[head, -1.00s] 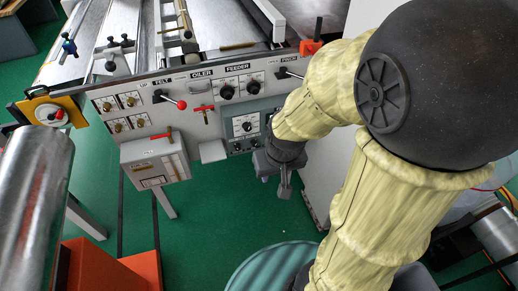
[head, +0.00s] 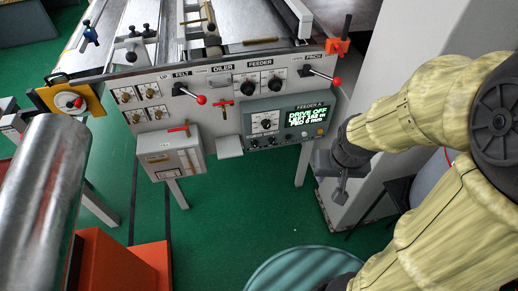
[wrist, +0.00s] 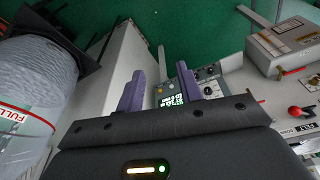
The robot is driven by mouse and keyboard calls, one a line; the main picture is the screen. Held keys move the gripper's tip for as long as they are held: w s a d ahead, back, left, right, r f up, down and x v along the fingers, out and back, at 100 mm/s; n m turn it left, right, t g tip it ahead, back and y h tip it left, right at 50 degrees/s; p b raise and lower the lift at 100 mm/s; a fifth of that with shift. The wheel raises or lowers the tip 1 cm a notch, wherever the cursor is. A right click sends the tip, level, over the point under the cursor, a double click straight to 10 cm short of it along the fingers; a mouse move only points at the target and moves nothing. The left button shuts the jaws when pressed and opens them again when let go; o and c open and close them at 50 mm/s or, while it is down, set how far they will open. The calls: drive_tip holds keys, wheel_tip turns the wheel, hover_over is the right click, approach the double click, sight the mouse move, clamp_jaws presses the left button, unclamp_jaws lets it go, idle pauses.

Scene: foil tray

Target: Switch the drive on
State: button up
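The control panel "FEEDER A" (head: 290,122) is on the machine's front, with a lit display (head: 306,117) whose top line reads DRIVE OFF. A dial (head: 265,124) is left of the display, with several small buttons or switches below; their labels are too small to read. My gripper (head: 338,192) is to the right of and below this panel, apart from it. In the wrist view, the purple fingers of my gripper (wrist: 160,88) are spread and empty. The display (wrist: 171,101) shows between them, upside down, with a yellow button (wrist: 159,89) beside it.
A grey box with a red handle (head: 178,129) hangs at the panel's lower left. Red-knobbed levers marked FELT (head: 201,99) and PINCH (head: 337,81) stick out. A pale cabinet (head: 385,125) stands close behind my gripper. A striped teal drum (head: 300,268) is below. Green floor lies between.

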drive_tip(key=shift+o, duration=1.3)
drive_tip(key=w+a+f+n+t+y+b, duration=0.1)
drive_tip(key=w+a+f+t+b, duration=0.3)
drive_tip(key=w+f+b, duration=0.6)
drive_tip(key=w+a+f+n+t+y+b, duration=0.1)
drive_tip(key=w+a+f+t+b, duration=0.25)
drive_tip(key=w+f+b, duration=0.6)
drive_tip(key=a+f+t+y+b, duration=0.1)
drive_tip(key=a+f+t+b, duration=0.1)
drive_tip(key=f, duration=0.4)
drive_tip(key=a+f+t+y+b, duration=0.1)
drive_tip(key=a+f+t+b, duration=0.2)
drive_tip(key=f+b, duration=0.2)
drive_tip(key=w+a+f+n+t+y+b, duration=0.1)
drive_tip(key=a+f+t+b, duration=0.1)
drive_tip(key=f, duration=0.6)
drive_tip(key=shift+a+b, duration=0.65)
drive_tip(key=shift+a, duration=0.1)
drive_tip(key=shift+w, duration=0.1)
